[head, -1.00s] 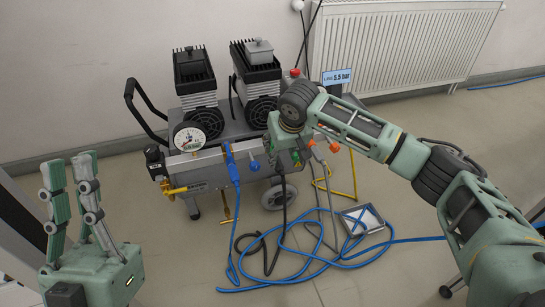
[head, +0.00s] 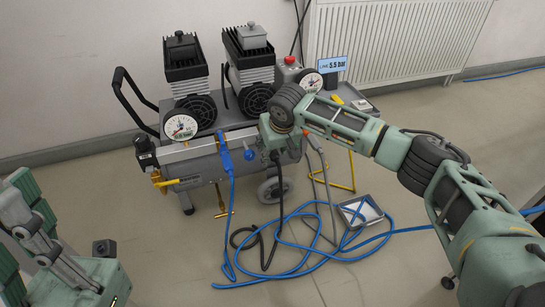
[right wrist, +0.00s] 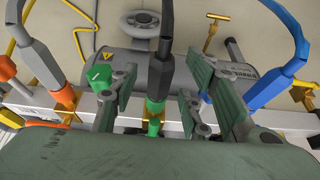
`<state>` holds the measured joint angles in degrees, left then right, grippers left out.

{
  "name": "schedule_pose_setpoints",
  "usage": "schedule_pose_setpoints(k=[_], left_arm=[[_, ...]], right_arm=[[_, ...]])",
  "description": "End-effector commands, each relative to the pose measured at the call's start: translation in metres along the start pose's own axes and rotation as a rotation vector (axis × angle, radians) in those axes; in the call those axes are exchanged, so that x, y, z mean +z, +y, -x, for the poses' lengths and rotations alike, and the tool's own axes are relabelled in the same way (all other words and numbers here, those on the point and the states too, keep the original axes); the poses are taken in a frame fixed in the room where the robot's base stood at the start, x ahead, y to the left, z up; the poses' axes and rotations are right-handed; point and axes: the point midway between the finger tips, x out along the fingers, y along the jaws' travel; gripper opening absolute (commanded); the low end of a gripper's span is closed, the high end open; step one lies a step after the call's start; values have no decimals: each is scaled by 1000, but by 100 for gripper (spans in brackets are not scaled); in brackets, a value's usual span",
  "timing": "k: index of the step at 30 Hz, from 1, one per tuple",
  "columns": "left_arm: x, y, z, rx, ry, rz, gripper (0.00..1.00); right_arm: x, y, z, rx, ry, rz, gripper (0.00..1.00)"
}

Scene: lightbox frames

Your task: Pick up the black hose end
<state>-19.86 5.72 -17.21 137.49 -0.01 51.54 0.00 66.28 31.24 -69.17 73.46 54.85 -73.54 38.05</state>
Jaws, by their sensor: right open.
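The black hose end (right wrist: 166,50) shows in the right wrist view as a dark sleeve. It stands between the spread fingers of my right gripper (right wrist: 158,98), above a green fitting (right wrist: 154,106); I cannot tell whether they touch. In the head view my right gripper (head: 275,140) is at the compressor's front manifold, right of the blue hose connector, its fingers mostly hidden. The black hose (head: 281,200) hangs below it to the floor. My left gripper (head: 32,228) is empty at the lower left edge, partly cut off, its fingers apart.
The blue hose connector (right wrist: 270,80) stands right of my right gripper, and an orange-ended hose (right wrist: 62,90) stands left. The compressor (head: 185,95) is in front of a radiator (head: 400,45). A blue hose (head: 330,258) and a small tray (head: 372,210) lie on the floor.

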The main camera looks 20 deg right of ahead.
Motion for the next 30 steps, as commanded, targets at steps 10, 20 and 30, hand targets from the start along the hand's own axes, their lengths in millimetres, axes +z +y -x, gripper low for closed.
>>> schedule_pose_setpoints(k=[10,20,30], left_arm=[[0,0,-1,0,0,0,0],[0,0,0,0,-1,0,0],[0,0,0,0,-1,0,0]], right_arm=[[0,0,0,0,1,1,31],[0,0,0,0,0,0,3],[0,0,0,0,1,0,0]])
